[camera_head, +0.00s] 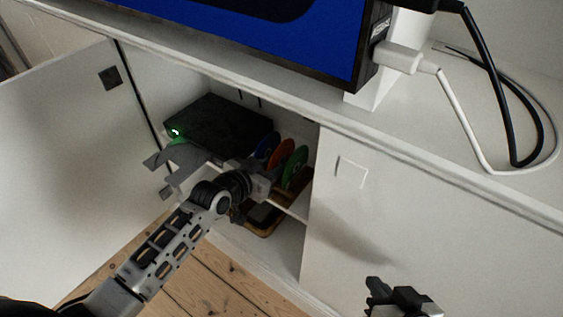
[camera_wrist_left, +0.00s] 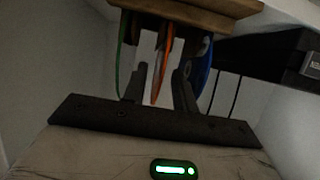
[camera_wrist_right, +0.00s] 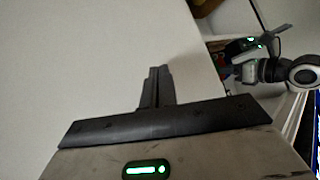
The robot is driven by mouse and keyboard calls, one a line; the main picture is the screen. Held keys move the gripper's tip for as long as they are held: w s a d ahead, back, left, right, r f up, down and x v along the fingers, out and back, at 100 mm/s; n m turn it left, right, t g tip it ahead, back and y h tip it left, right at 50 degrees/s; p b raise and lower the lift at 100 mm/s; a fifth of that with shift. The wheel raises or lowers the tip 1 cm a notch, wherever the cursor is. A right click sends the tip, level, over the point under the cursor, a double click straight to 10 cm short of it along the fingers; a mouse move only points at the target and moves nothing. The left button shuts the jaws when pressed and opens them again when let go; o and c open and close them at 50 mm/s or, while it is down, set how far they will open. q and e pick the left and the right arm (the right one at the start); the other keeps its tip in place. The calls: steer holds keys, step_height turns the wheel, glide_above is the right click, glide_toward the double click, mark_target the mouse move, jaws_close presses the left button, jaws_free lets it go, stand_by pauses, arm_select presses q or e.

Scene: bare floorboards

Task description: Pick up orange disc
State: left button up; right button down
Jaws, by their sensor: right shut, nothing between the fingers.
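The orange disc (camera_head: 281,152) stands on edge in the open cabinet compartment, between a blue disc (camera_head: 267,146) and a green disc (camera_head: 295,165). In the left wrist view the orange disc (camera_wrist_left: 164,55) shows nearly edge-on between the fingers of my left gripper (camera_wrist_left: 160,88). That gripper is open, one finger on each side of the disc; I cannot tell whether either touches it. In the head view my left gripper (camera_head: 272,180) is at the discs, its fingertips largely hidden. My right gripper (camera_head: 374,287) is shut and empty before the closed cabinet door; it also shows in the right wrist view (camera_wrist_right: 158,75).
A black box (camera_head: 220,125) with a green light sits on the shelf left of the discs. A wooden holder (camera_wrist_left: 190,14) is at the discs. The open door (camera_head: 60,165) stands left; the closed door (camera_head: 420,215) is right. A screen (camera_head: 250,30) stands on top.

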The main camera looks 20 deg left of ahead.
mark_target(282, 160)
arm_select(q)
steer(key=x, duration=0.3)
steer(key=shift+b, duration=0.35)
steer(key=shift+s, duration=0.1)
jaws_close()
steer(key=shift+r, duration=0.1)
